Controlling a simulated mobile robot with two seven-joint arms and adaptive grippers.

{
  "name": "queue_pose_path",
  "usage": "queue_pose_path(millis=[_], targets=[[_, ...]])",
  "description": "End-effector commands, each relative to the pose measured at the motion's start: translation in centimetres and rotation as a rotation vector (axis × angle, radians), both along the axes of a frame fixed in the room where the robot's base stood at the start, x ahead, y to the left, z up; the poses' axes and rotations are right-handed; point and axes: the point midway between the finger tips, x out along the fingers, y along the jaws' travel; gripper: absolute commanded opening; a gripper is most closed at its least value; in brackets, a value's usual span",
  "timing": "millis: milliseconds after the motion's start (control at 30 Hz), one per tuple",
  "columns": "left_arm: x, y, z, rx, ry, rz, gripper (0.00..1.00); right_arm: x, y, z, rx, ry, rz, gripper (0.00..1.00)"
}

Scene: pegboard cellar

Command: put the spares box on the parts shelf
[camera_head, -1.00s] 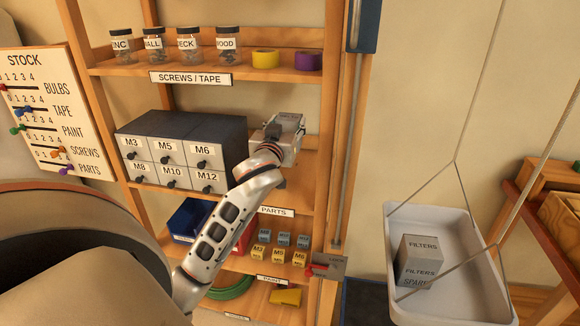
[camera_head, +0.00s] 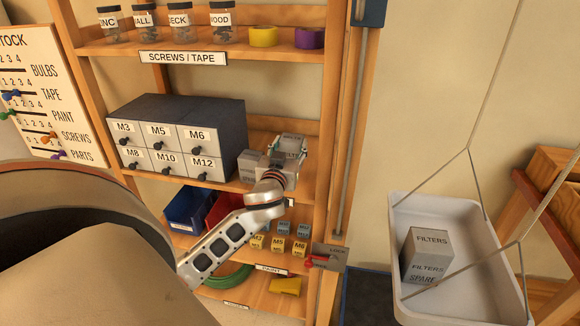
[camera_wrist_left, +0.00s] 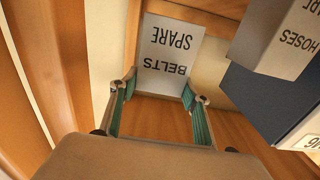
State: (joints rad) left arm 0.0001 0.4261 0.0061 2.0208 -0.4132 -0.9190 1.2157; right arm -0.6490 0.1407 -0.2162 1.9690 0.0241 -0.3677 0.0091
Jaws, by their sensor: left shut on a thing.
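My left gripper (camera_head: 288,156) is shut on a grey box labelled SPARE BELTS (camera_head: 292,141), which also shows between the green-lined fingers in the left wrist view (camera_wrist_left: 170,52). The box is at the right end of the parts shelf (camera_head: 237,187), near the right post. I cannot tell whether its underside touches the board. A second grey box, labelled SPARE HOSES (camera_wrist_left: 284,40), stands on the shelf to its left, and also shows in the head view (camera_head: 249,166). The arm partly hides the PARTS label. My right gripper is not in view.
A drawer cabinet (camera_head: 178,137) fills the shelf's left part. Jars and tape rolls (camera_head: 262,37) stand above; bins (camera_head: 190,207) and small labelled blocks (camera_head: 277,245) below. A lock lever (camera_head: 322,261) is on the right post. A hanging tray (camera_head: 400,215) holds a FILTERS box (camera_head: 425,254).

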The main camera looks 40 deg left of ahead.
Motion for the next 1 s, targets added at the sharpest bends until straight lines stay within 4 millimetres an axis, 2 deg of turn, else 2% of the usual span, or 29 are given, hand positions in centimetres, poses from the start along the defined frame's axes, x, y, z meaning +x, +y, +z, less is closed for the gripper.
queue_pose_path(millis=[33, 267, 500, 967, 1000], targets=[[0.0, 0.1, -0.9, 0.002, 0.003, 0.000, 0.22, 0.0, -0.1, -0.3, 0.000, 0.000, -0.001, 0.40], [0.0, 0.0, -2.6, 0.001, 0.000, 0.000, 0.22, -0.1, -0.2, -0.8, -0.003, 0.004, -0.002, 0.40], [0.0, 0.0, -5.9, 0.002, 0.002, 0.000, 0.22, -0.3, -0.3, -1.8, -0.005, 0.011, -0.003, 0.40], [0.0, 0.0, -6.6, 0.000, -0.001, 0.000, 0.22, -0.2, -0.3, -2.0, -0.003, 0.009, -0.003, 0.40], [0.0, 0.0, -6.5, 0.000, 0.000, 0.000, 0.57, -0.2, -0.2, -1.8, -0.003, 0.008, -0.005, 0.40]])
